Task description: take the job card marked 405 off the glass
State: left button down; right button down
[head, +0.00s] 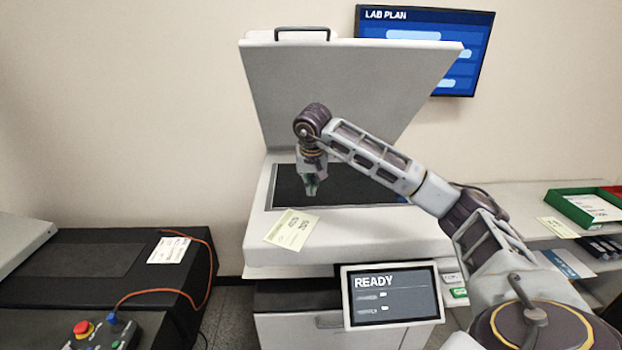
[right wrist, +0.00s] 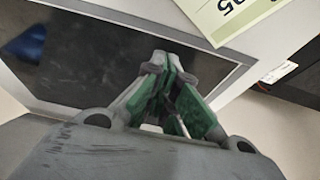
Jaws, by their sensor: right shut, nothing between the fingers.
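A pale yellow card with a green edge (head: 291,229) lies on the white front-left rim of the scanner, its upper edge near the glass. It also shows in the right wrist view (right wrist: 232,14), cut off by the frame, where a printed number ending in 5 shows; the full number is unreadable. The dark glass (head: 345,190) lies under the raised lid. My right gripper (head: 312,190) is shut and empty, pointing down over the glass's left part, behind the card. Its green-padded fingers (right wrist: 165,62) are together and apart from the card. My left gripper is not in view.
The open lid (head: 345,90) stands behind my right arm. A READY screen (head: 391,296) hangs at the scanner's front. Another card (head: 169,250) lies on the black machine at left, near an orange cable. A green tray (head: 585,208) and a card (head: 558,228) are at right.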

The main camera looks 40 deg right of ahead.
aim_at(311, 208)
jog(key=x, duration=0.4)
jog(key=shift+w+d+f, duration=0.1)
jog(key=shift+f, duration=0.35)
jog(key=shift+s+a+p, duration=0.25)
jog(key=shift+s+a, duration=0.1)
jog(key=shift+s, duration=0.2)
jog(key=shift+s+a+p, duration=0.25)
jog(key=shift+s+a, duration=0.15)
jog(key=shift+s, duration=0.2)
jog(key=shift+s+a, duration=0.25)
jog(key=shift+s, duration=0.2)
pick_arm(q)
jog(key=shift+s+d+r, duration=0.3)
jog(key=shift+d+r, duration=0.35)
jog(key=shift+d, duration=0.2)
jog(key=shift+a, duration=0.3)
